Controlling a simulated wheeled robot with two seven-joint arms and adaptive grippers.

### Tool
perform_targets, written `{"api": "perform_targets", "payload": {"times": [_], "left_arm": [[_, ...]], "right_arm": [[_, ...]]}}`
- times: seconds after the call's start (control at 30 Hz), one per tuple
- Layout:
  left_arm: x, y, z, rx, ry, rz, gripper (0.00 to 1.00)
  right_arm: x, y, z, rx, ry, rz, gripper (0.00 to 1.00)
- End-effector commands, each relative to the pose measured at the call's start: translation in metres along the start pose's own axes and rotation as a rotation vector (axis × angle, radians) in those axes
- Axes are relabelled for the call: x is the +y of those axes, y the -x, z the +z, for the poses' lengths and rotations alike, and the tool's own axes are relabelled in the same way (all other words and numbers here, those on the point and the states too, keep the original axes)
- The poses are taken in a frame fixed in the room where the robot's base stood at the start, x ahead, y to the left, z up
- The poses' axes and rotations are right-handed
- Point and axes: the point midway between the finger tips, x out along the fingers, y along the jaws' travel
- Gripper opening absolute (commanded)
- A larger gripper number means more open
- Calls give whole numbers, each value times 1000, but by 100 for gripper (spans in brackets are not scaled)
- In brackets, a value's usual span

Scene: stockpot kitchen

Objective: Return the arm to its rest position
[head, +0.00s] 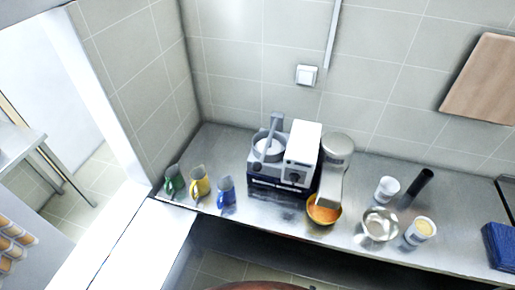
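Neither of my grippers shows in the head view, and no part of either arm can be made out for sure. Their positions and what they hold are hidden from me.
A steel counter (265,218) runs along the tiled wall. On it stand green (174,181), yellow (200,184) and blue (227,191) jugs, a white-and-grey machine (301,153), an orange bowl (323,212), a metal bowl (380,225) and a blue box (499,246). A doorway opens at left.

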Motion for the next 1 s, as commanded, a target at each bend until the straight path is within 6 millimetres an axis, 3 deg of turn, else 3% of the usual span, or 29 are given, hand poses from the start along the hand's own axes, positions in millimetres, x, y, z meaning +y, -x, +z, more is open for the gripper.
{"api": "perform_targets", "payload": {"times": [0.03, 0.2, 0.4, 0.5, 0.6, 0.7, 1.0], "left_arm": [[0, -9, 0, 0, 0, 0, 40], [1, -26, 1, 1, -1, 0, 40], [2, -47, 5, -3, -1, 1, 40], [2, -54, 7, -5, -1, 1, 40], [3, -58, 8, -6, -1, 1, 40], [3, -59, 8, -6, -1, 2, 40], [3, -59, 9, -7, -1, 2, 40]], "right_arm": [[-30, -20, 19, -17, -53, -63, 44], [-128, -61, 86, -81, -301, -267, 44], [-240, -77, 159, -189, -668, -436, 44], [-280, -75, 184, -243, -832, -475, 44], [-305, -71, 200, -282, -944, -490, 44], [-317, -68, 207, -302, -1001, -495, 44], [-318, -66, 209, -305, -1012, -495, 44]]}}
